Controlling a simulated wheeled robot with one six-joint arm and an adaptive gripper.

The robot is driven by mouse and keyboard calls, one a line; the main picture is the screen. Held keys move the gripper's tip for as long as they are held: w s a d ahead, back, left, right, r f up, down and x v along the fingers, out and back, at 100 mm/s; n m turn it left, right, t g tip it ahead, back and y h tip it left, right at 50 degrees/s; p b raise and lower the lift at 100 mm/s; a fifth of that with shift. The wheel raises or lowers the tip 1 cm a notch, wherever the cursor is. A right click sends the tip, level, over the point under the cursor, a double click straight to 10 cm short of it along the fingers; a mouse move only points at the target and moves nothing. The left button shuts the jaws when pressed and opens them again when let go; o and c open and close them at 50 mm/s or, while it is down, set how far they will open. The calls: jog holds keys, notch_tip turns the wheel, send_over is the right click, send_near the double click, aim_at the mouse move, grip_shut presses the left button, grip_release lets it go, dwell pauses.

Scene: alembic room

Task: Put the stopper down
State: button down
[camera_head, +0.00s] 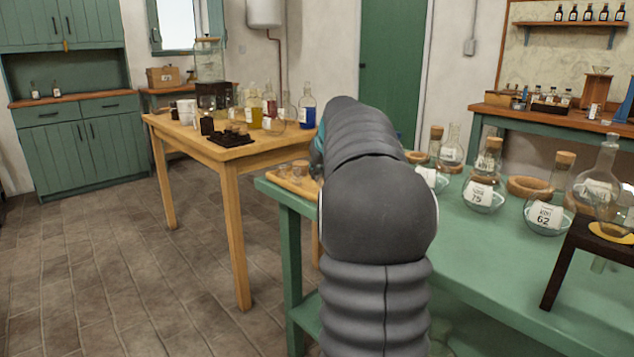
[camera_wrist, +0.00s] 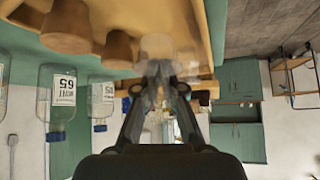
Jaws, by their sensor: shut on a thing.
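In the wrist view, which looks upside down, my gripper (camera_wrist: 158,84) is shut on a clear glass stopper (camera_wrist: 155,72). The stopper is see-through, so its edges are hard to make out. It is close to a wooden tray (camera_wrist: 215,35) that holds cork stoppers (camera_wrist: 67,27) and another glass piece (camera_wrist: 157,45). I cannot tell whether the held stopper touches the tray. In the head view, the tray (camera_head: 283,184) lies on the left end of the green table, with small glass pieces on it.
Labelled flasks (camera_head: 480,195) with corks and cork rings stand along the green table (camera_head: 470,268). A dark stand (camera_head: 572,262) is at its right. A wooden table (camera_head: 190,150) with bottles stands behind, left. In the wrist view, a labelled bottle (camera_wrist: 65,95) is left of my gripper.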

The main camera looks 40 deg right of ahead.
aim_at(317, 191)
jog(key=shift+f, duration=1.4)
jog(key=shift+f, duration=0.1)
jog(key=shift+f+b, duration=0.25)
jog(key=shift+b, duration=0.1)
jog(key=c, duration=1.6)
grip_release()
jog(key=shift+f, duration=0.15)
jog(key=shift+s+r+p, duration=0.1)
jog(key=shift+r+p, duration=0.3)
jog(key=shift+r, duration=0.1)
jog(key=v, duration=1.2)
